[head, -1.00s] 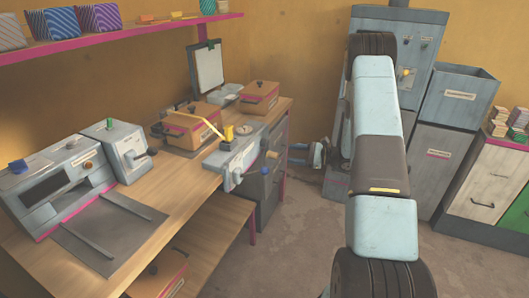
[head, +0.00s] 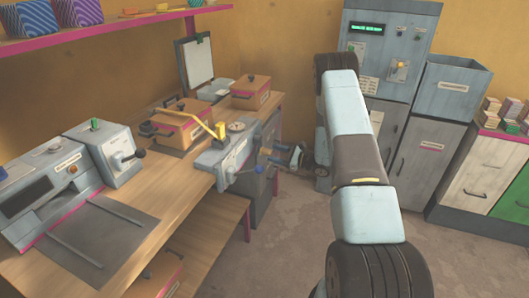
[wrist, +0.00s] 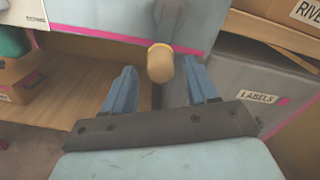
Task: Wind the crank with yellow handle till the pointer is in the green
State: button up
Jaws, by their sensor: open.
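In the wrist view, a tan, rounded crank handle (wrist: 160,66) with a yellow band points towards me from a grey shaft. My gripper (wrist: 161,75) is open, its two blue fingers on either side of this handle, apart from it.
A tall grey cabinet (head: 385,38) with a green display and yellow lever stands at the back. A labelled grey drawer unit (wrist: 240,75) is close on my gripper's right.

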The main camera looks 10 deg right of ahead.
aim_at(261, 150)
jog(key=shift+x, duration=2.85)
jog(key=shift+c, duration=0.5)
grip_shut()
